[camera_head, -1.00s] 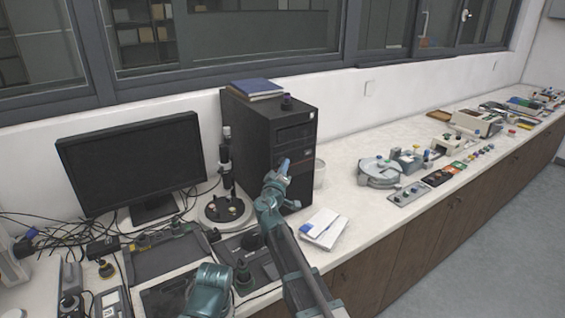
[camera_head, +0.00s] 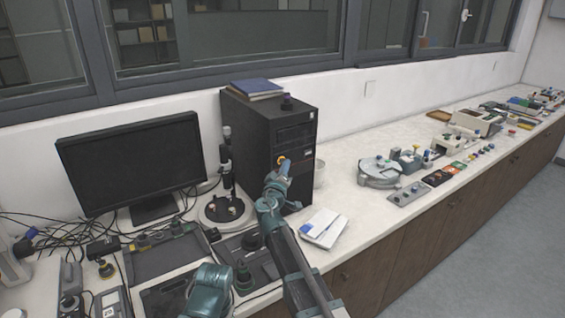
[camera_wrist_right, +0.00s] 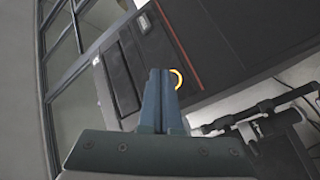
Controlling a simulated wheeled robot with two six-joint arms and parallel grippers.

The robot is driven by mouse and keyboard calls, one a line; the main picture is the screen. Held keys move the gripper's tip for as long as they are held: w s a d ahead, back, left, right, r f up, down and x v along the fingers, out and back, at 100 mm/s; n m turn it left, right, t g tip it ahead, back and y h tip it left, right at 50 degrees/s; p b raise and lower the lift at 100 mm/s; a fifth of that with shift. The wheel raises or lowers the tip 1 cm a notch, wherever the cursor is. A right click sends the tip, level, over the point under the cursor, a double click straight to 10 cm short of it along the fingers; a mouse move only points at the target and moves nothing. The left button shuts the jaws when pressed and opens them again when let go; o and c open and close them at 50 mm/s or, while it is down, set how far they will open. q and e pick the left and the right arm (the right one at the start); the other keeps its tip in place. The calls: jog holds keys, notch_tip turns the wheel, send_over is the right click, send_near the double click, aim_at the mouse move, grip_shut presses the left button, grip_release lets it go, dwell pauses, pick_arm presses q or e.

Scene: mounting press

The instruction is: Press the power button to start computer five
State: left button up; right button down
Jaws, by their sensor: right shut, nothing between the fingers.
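The computer is a black tower (camera_head: 262,140) standing upright on the bench, right of the monitor. Its power button shows a glowing yellow-orange ring (camera_head: 281,160) on the front panel. The ring also shows in the right wrist view (camera_wrist_right: 178,79), partly hidden behind the fingers. My right gripper (camera_head: 283,167) is shut and empty, its tips at the button in the head view. In the right wrist view the closed fingers (camera_wrist_right: 158,72) overlap the ring's left side. I cannot tell whether they touch it. My left gripper is not in view.
A black monitor (camera_head: 133,165) stands at left with cables around it. A microscope-like stand (camera_head: 226,180) is close to the tower's left. A white booklet (camera_head: 324,227) lies right of my right arm. Blue books (camera_head: 257,87) lie on the tower.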

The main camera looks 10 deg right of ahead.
jog(key=shift+s+d, duration=0.1)
jog(key=shift+s, duration=0.2)
jog(key=s, duration=0.1)
jog(key=s+d, duration=0.1)
jog(key=s, duration=0.2)
jog(key=shift+s+d, duration=0.35)
dwell(0.6)
